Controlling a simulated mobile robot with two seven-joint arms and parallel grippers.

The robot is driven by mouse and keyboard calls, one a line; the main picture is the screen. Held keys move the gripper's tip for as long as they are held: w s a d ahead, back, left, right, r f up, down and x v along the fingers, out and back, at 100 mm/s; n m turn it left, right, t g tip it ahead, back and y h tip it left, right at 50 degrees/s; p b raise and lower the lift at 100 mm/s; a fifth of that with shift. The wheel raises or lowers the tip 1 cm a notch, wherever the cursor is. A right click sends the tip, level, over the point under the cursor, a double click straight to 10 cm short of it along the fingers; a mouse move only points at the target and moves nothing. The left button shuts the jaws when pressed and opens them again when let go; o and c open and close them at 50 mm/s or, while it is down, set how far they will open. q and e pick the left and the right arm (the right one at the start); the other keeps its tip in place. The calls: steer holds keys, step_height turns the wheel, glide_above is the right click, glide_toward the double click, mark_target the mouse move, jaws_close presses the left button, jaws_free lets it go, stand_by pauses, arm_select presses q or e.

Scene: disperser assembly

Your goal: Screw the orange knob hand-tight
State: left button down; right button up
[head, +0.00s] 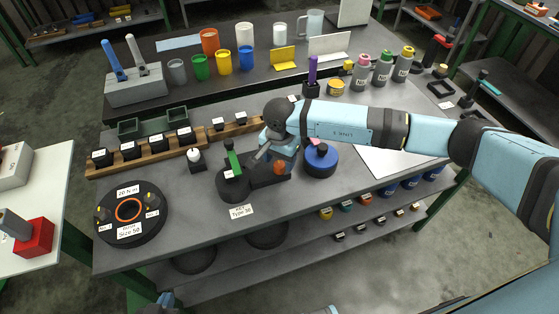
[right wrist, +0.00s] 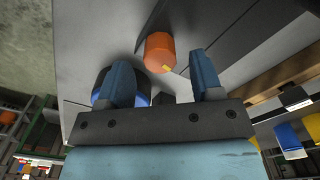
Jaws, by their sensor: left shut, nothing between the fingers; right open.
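The orange knob (head: 279,168) sits on the dark fixture (head: 262,182) in the middle of the table, right of a green upright part (head: 233,161). My right gripper (head: 268,150) is beside and above the knob, and its wrist partly hides the fixture. In the right wrist view the orange knob (right wrist: 159,52) shows between and just beyond the two open fingers (right wrist: 158,75). The right gripper is empty; contact with the knob cannot be told. Only a small part of my left gripper (head: 167,299) shows at the bottom edge, low and away from the fixture; it is shut.
A blue round container (head: 320,161) stands just right of the knob, close to the right gripper. A dark disc (head: 131,236) with an orange ring lies at the left. A wooden rack (head: 158,158) with dark blocks stands behind. Cups and bottles line the back.

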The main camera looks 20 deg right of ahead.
steer(key=shift+f, duration=0.9)
steer(key=c, duration=0.9)
